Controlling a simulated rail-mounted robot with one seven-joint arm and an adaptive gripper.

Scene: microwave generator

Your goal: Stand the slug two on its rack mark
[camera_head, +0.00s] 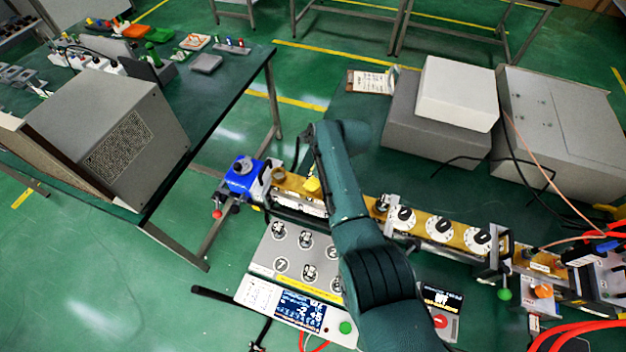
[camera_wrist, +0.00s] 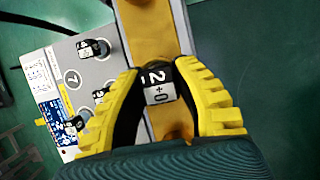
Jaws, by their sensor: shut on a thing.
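My gripper (camera_wrist: 158,92) has yellow ribbed fingers with dark pads, shut on the slug two (camera_wrist: 157,78). The slug has a dark body and a white label with a 2. It is over the gold bar (camera_wrist: 150,35); I cannot tell whether it touches the bar. In the head view my gripper (camera_head: 312,184) is over the left part of the bar, and the slug is not clear. The grey slug rack (camera_head: 262,262) lies in front of the bar, holding several slugs. Its mark 7 (camera_head: 281,265) is bare. My arm hides the rack's right side.
A blue unit (camera_head: 242,178) stands at the bar's left end. White numbered dials (camera_head: 440,229) sit along the bar to the right. A display panel (camera_head: 300,311) adjoins the rack's front. Grey boxes (camera_head: 440,130) stand behind; red hoses (camera_head: 580,333) lie at the right.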

